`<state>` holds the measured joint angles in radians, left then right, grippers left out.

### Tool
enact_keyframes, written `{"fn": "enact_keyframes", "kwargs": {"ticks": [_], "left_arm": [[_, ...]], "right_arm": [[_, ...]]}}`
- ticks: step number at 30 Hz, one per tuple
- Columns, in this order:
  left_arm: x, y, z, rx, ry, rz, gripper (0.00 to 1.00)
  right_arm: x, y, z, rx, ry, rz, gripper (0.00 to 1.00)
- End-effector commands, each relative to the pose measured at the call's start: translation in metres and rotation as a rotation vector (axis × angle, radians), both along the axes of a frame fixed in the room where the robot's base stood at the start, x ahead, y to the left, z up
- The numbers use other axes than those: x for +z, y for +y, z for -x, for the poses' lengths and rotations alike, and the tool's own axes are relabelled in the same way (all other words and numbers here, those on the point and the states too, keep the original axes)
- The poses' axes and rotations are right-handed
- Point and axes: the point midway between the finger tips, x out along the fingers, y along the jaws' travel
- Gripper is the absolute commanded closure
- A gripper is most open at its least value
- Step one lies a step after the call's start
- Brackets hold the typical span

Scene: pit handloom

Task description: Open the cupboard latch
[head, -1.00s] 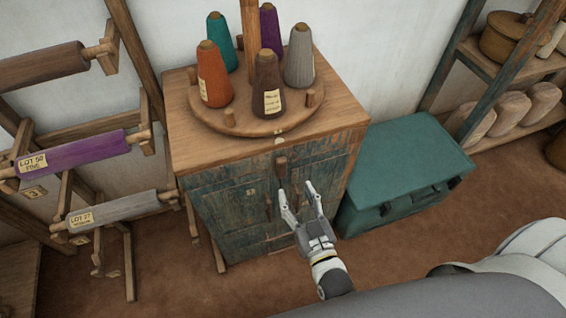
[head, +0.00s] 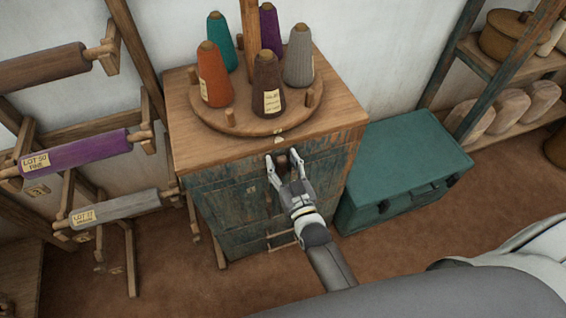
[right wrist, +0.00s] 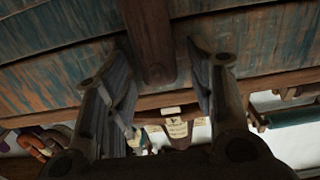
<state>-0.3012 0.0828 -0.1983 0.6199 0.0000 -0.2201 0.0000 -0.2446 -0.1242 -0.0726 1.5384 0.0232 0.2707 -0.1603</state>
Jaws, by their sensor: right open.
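The wooden cupboard (head: 225,205), with worn blue-green doors, stands in the middle of the head view. Its brown wooden latch (head: 282,162) is at the top of the front, just under the top board. My right gripper (head: 282,157) is open, with one finger on each side of the latch. In the right wrist view the wooden latch piece (right wrist: 150,42) shows between the two spread fingers (right wrist: 160,62), with a gap on both sides. The fingers hide part of the doors below. My left gripper is not in view.
A round wooden stand (head: 245,122) with several yarn cones sits on the cupboard. A teal chest (head: 405,165) stands close on the right. A rack with yarn rollers (head: 80,152) is on the left. The brown floor (head: 395,245) in front is clear.

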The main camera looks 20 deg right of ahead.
Motion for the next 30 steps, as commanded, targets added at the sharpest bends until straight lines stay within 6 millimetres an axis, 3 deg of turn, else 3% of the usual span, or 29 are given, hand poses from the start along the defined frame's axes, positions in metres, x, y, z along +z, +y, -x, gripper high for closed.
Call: {"fn": "enact_keyframes", "kwargs": {"ticks": [3,14,23,30], "left_arm": [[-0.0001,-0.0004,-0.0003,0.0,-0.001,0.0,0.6],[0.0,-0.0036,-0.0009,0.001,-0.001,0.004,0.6],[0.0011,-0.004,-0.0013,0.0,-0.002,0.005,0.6],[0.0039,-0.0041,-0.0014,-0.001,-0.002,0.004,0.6]], "right_arm": [[-0.0002,0.0001,0.0002,0.0,0.0,0.0,0.5],[-0.0001,0.0002,0.0004,0.0,0.0,0.0,0.95],[0.0002,0.0,0.0005,0.001,0.001,-0.039,0.95],[0.0004,-0.0014,0.0004,0.001,0.006,-0.176,0.95]]}}
